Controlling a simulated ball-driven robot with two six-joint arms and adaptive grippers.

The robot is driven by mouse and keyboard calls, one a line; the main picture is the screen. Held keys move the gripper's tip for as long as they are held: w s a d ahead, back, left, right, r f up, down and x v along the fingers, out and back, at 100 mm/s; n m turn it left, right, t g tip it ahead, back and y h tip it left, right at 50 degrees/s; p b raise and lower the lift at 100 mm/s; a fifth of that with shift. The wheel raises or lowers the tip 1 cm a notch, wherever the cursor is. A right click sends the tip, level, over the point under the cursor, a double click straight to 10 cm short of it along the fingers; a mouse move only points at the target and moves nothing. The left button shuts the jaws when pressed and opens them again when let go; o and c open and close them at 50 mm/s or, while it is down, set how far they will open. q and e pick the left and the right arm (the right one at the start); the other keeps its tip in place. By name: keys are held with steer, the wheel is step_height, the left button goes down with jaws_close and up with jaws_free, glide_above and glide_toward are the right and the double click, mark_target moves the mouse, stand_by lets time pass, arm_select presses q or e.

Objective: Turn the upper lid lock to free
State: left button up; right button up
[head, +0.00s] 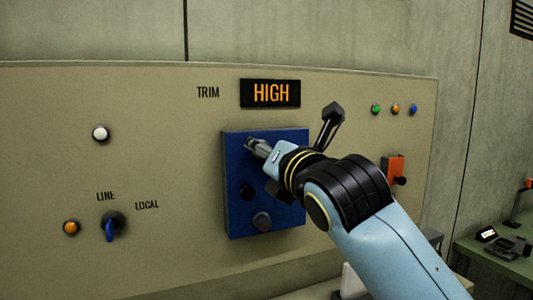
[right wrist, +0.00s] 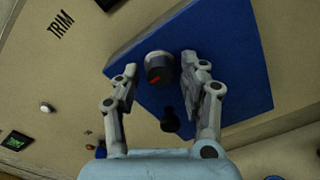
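The blue lid (head: 235,215) is mounted on the beige panel. Its upper lock is hidden behind my right gripper in the head view. In the right wrist view, the upper lock (right wrist: 159,68) is a round dark knob with a grey collar and a slanted red mark on its face. My right gripper (right wrist: 159,63) is open, with one finger on either side of this knob and a small gap showing at each side. It also shows in the head view (head: 254,146) at the lid's upper left. A lower round knob (head: 262,221) is on the lid. My left gripper is out of view.
A black lever (head: 331,124) and an orange switch block (head: 395,169) are to the right. The TRIM display (head: 270,93) above reads HIGH. A blue-handled LINE/LOCAL selector (head: 110,229) is at lower left.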

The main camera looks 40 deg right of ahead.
jaws_close()
steer(key=m+p, duration=0.5)
steer(key=m, duration=1.3)
steer(key=shift+r, duration=0.1)
stand_by(0.6)
